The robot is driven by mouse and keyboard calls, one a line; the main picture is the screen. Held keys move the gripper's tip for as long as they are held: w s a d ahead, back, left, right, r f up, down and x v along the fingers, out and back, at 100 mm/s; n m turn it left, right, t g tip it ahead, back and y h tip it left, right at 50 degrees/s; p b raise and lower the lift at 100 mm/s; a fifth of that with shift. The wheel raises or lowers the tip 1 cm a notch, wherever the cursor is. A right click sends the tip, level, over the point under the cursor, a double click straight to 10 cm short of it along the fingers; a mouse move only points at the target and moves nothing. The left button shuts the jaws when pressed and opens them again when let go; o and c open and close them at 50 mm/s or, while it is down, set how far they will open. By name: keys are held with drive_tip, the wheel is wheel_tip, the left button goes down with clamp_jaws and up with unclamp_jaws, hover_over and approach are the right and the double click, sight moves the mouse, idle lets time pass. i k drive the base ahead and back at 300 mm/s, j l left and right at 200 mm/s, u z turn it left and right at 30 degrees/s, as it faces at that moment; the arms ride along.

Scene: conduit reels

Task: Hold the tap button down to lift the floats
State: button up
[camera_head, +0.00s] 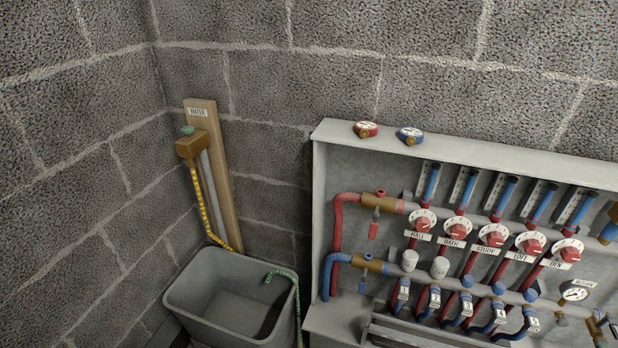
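The tap is a brown, brass-like block (192,146) on a wooden board (222,180) labelled WATER, by the corner at left. A green button (187,130) sits on top of it; I cannot tell whether it is pressed. Several upright gauge tubes (466,187) with blue and some red inside stand in a row in the grey cabinet at right. The floats in them are too small to tell apart or read. My gripper is not in view, and nothing of mine touches the button.
A yellow hose (204,205) runs from the tap toward a grey tub (180,298). A green hose (284,273) hangs over the tub's right rim. The cabinet (320,200) holds red and blue pipes, labelled dials (422,222) and valves. The space before the tap looks clear.

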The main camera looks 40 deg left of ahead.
sight(187, 130)
drive_tip(key=u, duration=1.85)
